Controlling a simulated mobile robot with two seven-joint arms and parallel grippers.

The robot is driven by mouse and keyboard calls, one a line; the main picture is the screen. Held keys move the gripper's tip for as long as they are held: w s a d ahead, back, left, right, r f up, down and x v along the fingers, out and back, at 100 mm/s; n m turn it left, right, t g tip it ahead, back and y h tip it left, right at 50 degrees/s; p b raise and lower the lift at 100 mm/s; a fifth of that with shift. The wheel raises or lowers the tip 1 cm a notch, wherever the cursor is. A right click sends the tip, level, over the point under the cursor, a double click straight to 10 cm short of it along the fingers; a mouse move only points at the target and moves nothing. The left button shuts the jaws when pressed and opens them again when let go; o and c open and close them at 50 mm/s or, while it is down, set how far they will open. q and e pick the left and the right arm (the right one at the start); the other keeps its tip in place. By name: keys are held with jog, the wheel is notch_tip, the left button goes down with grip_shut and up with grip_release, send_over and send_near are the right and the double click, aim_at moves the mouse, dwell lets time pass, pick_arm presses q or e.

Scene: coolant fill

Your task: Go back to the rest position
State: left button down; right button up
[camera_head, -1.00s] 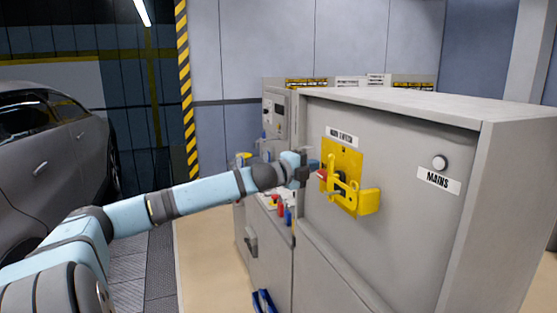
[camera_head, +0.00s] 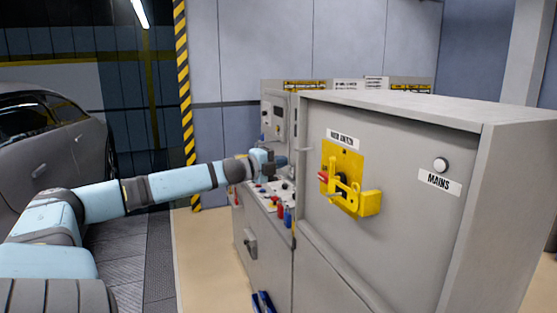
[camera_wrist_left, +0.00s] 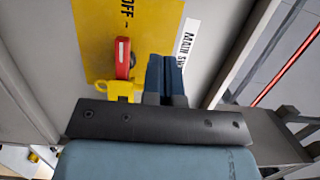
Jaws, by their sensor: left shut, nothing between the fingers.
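My left gripper (camera_head: 281,161) is in the middle of the head view, to the left of the main switch and apart from it. In the left wrist view its fingers (camera_wrist_left: 165,75) are together with nothing between them. The main switch is a yellow plate (camera_head: 354,158) on the grey cabinet front, with a red-tipped handle (camera_head: 324,177) and a yellow bracket (camera_head: 368,203). In the left wrist view the red handle (camera_wrist_left: 123,57) shows beside the fingers, in front of the yellow plate (camera_wrist_left: 105,30). My right gripper is out of view.
The grey cabinet (camera_head: 400,240) fills the right side, with a MAINS label (camera_head: 438,183) and a round lamp (camera_head: 441,164). A control console (camera_head: 268,198) with red and blue parts stands beside it. A grey car (camera_head: 45,150) is at the left. Open floor (camera_head: 205,265) lies between.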

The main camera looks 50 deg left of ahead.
pick_arm(q)
jog(key=s+d+f+n+g+y, duration=0.15)
jog(key=s+f, duration=0.25)
jog(key=f, duration=0.7)
jog(key=s+d+f+n+g, duration=0.1)
jog(key=s+f+n, duration=0.25)
jog(key=f, duration=0.85)
jog(key=s+d+f+n+g, duration=0.1)
jog(key=s+d+f+n, duration=0.1)
jog(key=s+d+f, duration=0.4)
jog(key=s+d+f+n+g, duration=0.15)
jog(key=d+f, duration=0.25)
jog(key=f, duration=0.5)
jog(key=s+d+f+n+h, duration=0.1)
jog(key=s+d+f, duration=0.2)
jog(key=d, duration=0.2)
jog(key=s+d+f+n+g, duration=0.1)
jog(key=s+d+f, duration=0.15)
jog(key=d, duration=0.25)
jog(key=s+d+f+n+h, duration=0.1)
jog(key=s+d+f, duration=0.15)
jog(key=d, duration=0.25)
jog(key=s+d+f+n+h, duration=0.1)
jog(key=s+d+n, duration=0.1)
jog(key=d, duration=0.9)
jog(key=s+d+f+n+g+h, duration=0.1)
jog(key=s+d+n, duration=0.1)
jog(key=d, duration=0.8)
jog(key=shift+s+d, duration=0.35)
jog(key=shift+s, duration=0.15)
